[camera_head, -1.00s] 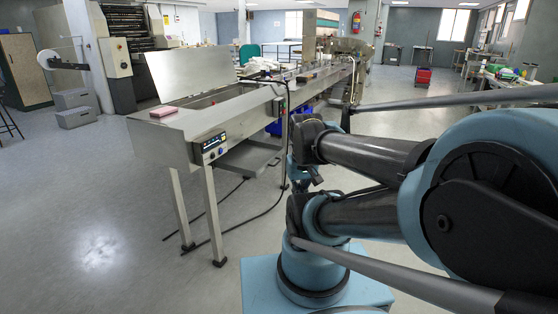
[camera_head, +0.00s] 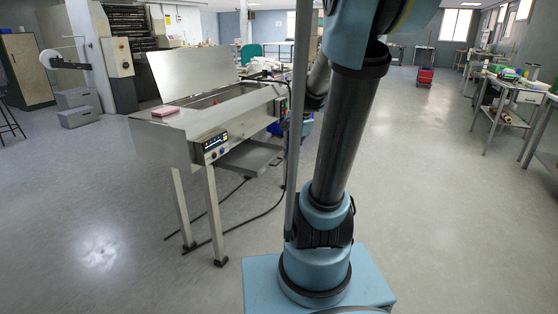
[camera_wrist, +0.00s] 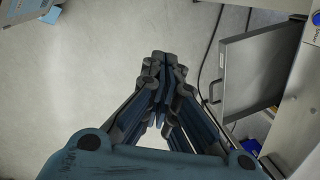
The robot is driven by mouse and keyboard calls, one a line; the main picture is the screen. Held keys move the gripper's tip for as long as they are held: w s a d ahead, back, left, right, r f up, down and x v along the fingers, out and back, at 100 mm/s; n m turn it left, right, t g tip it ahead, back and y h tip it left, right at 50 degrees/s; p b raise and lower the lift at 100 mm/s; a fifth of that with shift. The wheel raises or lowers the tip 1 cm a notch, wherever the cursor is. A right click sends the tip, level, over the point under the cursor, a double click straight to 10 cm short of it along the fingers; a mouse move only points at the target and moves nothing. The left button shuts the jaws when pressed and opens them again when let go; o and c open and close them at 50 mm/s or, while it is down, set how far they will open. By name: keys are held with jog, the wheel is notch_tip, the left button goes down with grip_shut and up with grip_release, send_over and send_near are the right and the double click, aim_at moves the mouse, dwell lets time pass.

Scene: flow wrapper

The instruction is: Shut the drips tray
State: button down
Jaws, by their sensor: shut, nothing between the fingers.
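The drips tray (camera_head: 252,156) is a flat grey metal tray under the body of the flow wrapper (camera_head: 190,135). It sticks out from beneath the machine in the head view, and my arm stands to its right. In the wrist view the tray (camera_wrist: 258,65) is at the right, with a dark handle (camera_wrist: 214,92) on its left edge. My gripper (camera_wrist: 160,62) is shut and empty, to the left of the handle and apart from it in the picture. I cannot see my gripper in the head view.
The machine's legs (camera_head: 215,215) stand on the floor, with black cables (camera_head: 262,212) trailing near them. A blue bin (camera_head: 274,127) shows beyond the tray. A pink block (camera_head: 165,112) lies on the machine top.

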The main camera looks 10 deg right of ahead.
jog(key=w+d+f+m+y, duration=0.1)
jog(key=w+d+m, duration=0.2)
jog(key=w+m, duration=0.6)
jog(key=m, duration=0.4)
send_near(279, 163)
jog(key=s+d+r, duration=0.3)
jog(key=d, duration=0.1)
jog(key=shift+y, duration=0.4)
jog(key=shift+w+a+f, duration=0.8)
jog(key=shift+a+f, duration=0.25)
jog(key=shift+f, duration=0.55)
jog(key=shift+w+a+f, duration=0.85)
jog(key=shift+a+f, duration=0.2)
jog(key=shift+f, duration=0.5)
jog(key=shift+w+a+f, duration=0.8)
jog(key=shift+a+f, duration=0.25)
jog(key=shift+f, duration=0.55)
jog(key=shift+w, duration=0.15)
